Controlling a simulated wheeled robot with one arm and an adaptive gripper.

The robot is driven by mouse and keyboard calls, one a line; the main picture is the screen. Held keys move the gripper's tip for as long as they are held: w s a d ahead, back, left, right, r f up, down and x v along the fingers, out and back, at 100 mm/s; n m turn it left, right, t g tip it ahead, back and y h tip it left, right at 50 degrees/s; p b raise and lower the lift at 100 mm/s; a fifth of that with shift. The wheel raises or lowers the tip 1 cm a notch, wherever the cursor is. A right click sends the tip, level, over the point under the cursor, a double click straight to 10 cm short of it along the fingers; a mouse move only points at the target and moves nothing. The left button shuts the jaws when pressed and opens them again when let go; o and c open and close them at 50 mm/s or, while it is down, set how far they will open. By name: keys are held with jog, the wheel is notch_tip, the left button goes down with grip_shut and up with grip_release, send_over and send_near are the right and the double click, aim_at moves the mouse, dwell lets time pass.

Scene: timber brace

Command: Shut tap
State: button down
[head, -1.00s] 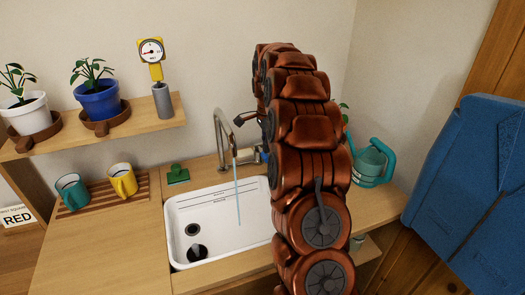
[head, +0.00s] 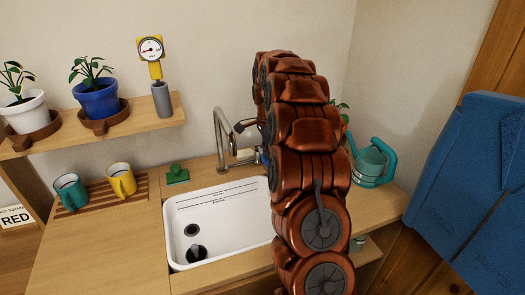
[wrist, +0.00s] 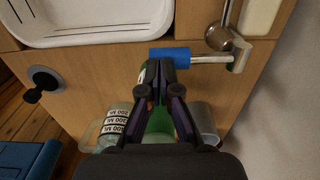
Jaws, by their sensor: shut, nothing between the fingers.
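The metal tap (head: 221,140) stands behind the white sink (head: 218,215), and no water stream shows from its spout. In the wrist view the tap's base (wrist: 222,38) is at the upper right, with a metal lever (wrist: 208,59) ending in a blue grip (wrist: 169,57) that points left. My gripper (wrist: 161,66) is shut and empty. Its fingertips are right at the blue grip's lower edge; I cannot tell whether they touch it. In the head view my arm hides most of the lever and the gripper.
A teal watering can (head: 370,163) stands right of my arm. A green scrubber (head: 177,174), teal mug (head: 71,192) and yellow mug (head: 122,180) are left. The shelf (head: 150,120) holds plants and a gauge (head: 151,50). A blue chair (head: 465,180) stands at right.

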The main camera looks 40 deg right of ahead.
jog(key=shift+r+p, duration=0.6)
jog(key=shift+r, duration=2.65)
